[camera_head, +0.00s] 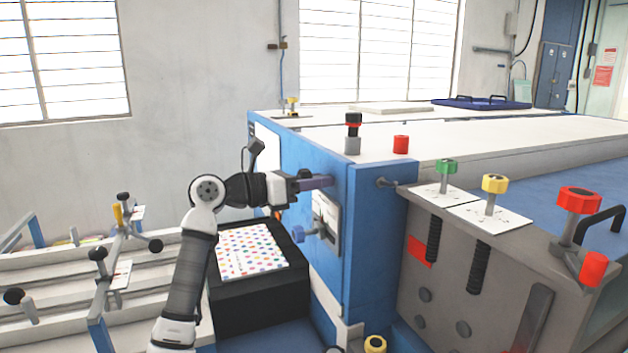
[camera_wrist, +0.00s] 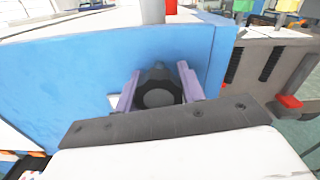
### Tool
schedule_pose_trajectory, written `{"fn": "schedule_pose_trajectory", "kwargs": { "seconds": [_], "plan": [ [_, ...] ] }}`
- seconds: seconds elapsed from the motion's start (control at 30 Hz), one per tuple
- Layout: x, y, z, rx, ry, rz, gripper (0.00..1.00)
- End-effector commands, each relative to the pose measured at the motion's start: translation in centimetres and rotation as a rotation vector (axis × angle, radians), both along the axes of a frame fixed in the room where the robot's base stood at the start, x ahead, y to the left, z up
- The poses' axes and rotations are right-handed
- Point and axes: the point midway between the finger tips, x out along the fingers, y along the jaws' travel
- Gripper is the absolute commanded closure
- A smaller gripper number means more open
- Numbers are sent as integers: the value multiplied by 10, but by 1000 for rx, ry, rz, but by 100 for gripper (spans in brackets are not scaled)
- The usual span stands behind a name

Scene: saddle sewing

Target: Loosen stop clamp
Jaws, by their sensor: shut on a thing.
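My gripper (camera_head: 322,183) is at the blue side face of the machine (camera_head: 375,215), with its purple fingers pointing right. In the wrist view, the two purple fingers (camera_wrist: 157,86) stand on either side of a dark round knob (camera_wrist: 160,97), which appears to be the stop clamp's knob. The gripper is shut on this knob, close in front of the blue panel.
Below my gripper a blue star-shaped knob (camera_head: 305,235) sticks out by a grey plate (camera_head: 326,222). A dotted sheet (camera_head: 250,251) lies on a black box (camera_head: 262,300). Red (camera_head: 579,199), yellow (camera_head: 494,183) and green (camera_head: 446,166) knobs stand on the right. Rails with black knobs (camera_head: 97,254) are at left.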

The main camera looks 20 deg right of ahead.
Motion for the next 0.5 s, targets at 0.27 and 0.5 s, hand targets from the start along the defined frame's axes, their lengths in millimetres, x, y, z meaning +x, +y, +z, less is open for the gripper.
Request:
{"fn": "schedule_pose_trajectory", "kwargs": {
  "seconds": [0.27, 0.5],
  "plan": [
    [-1, 1, 2, -8, 263, 2, 84],
    [-1, 1, 2, -16, 492, 3, 84]
  ]
}}
